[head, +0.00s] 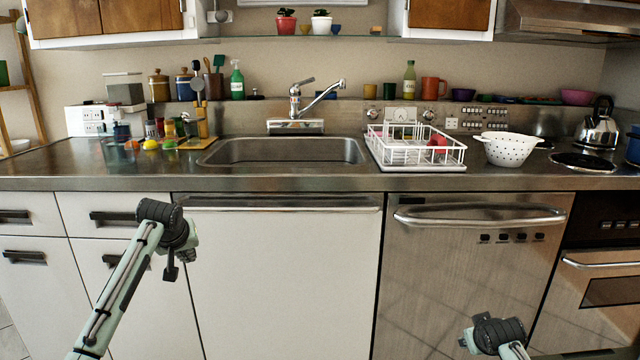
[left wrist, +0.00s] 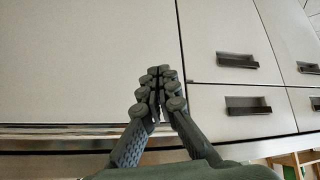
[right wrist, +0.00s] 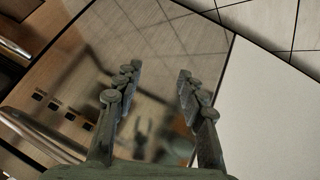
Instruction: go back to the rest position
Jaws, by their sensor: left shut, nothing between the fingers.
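My left gripper (head: 172,268) hangs in front of the white cabinet doors at the lower left of the head view. In the left wrist view the left gripper (left wrist: 159,80) has its fingers together with nothing between them. My right arm shows at the bottom right of the head view, in front of the dishwasher (head: 470,275); its fingers are hidden there. In the right wrist view the right gripper (right wrist: 158,75) has its fingers wide apart and empty, facing the steel dishwasher front and the floor.
The steel counter (head: 300,180) edge runs behind and above both grippers. A sink (head: 285,152), a white dish rack (head: 415,150) and a white colander (head: 508,149) are on it. Drawer handles (head: 115,218) and the dishwasher handle (head: 480,217) stick out. The space before the cabinets looks clear.

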